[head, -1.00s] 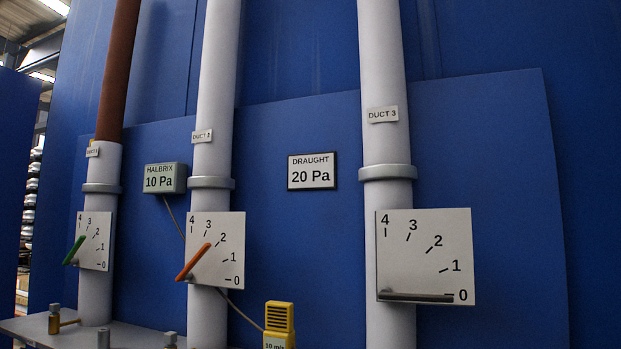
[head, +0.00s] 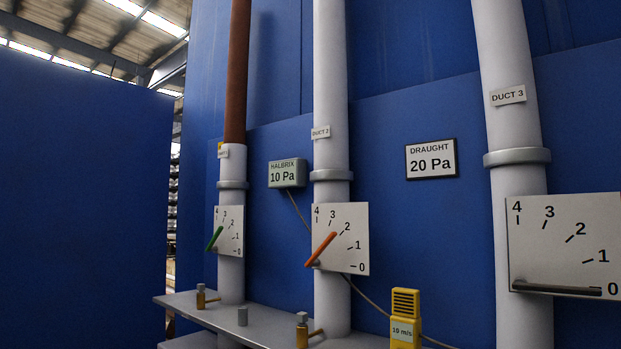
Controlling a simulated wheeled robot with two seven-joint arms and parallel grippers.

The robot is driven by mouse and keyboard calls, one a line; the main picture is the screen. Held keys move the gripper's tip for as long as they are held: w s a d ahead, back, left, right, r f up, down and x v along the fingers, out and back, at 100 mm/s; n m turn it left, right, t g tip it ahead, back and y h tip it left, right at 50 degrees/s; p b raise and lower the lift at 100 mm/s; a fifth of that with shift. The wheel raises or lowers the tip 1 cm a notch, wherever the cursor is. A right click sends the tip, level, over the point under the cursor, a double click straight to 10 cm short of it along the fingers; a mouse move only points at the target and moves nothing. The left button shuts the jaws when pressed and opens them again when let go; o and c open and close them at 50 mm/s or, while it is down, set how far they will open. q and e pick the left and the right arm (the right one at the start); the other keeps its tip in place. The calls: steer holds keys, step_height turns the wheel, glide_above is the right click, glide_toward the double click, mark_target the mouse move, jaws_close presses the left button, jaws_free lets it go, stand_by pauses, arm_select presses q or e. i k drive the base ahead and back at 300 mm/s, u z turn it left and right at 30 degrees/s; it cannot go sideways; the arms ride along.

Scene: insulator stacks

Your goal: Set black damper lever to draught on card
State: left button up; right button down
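The black damper lever (head: 556,288) sits on the white scale plate (head: 572,240) of duct 3 at the right. It lies almost level, its free end at the 0 mark; the scale runs from 0 up to 4. The card (head: 431,159) on the blue wall, left of duct 3, reads "DRAUGHT 20 Pa". Neither of my grippers is in view.
Duct 2's orange lever (head: 321,249) points near 2. Duct 1's green lever (head: 214,238) points up between 2 and 3. A grey-green box (head: 286,174) reads "HALBRIX 10 Pa". A yellow meter (head: 405,318) reads "10 m/s". A grey shelf (head: 270,327) carries brass fittings.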

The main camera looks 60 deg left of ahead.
mark_target(519, 285)
steer(key=z, duration=0.4)
steer(key=k, duration=0.4)
steer(key=u, duration=1)
steer(key=i, duration=0.85)
steer(key=u, duration=1.2)
steer(key=i, duration=0.2)
steer(key=z, duration=1.75)
steer(key=k, duration=0.75)
steer(key=u, duration=0.15)
